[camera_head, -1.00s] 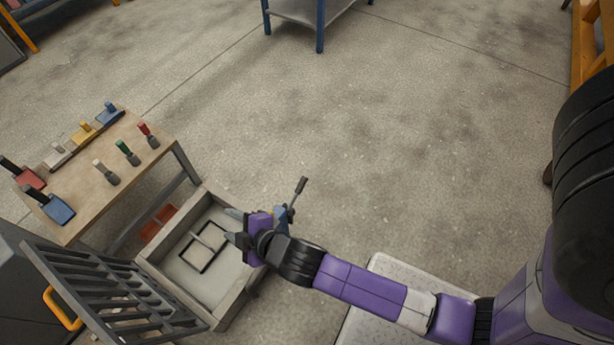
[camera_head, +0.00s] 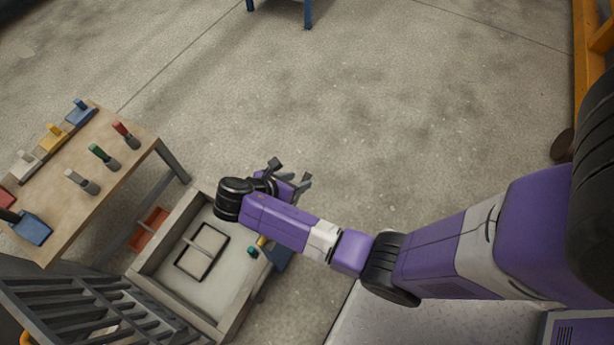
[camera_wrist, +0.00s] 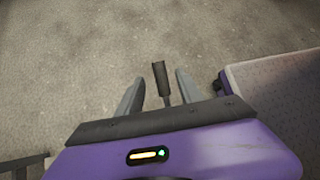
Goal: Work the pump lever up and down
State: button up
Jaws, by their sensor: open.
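The pump lever (camera_wrist: 159,74), a thin rod with a black grip, shows in the wrist view between the two fingers of my gripper (camera_wrist: 160,80). The fingers are open, with a gap on each side of the lever; I cannot tell whether the grip is at finger depth or beyond. The blue pump body (camera_head: 279,258) sits at the box's right wall, partly under my arm.
The mould box (camera_head: 150,262) holds a dark square frame (camera_head: 190,267). Its slatted grate (camera_head: 70,305) stands at the lower left. A wooden table (camera_head: 103,160) with several coloured tools is at the left. A red bin (camera_head: 148,228) lies between them.

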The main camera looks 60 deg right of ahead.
aim_at(304, 180)
jog(key=b+x, duration=0.2)
jog(key=x, duration=0.4)
jog(key=shift+f, duration=0.15)
grip_shut()
dwell(1.3)
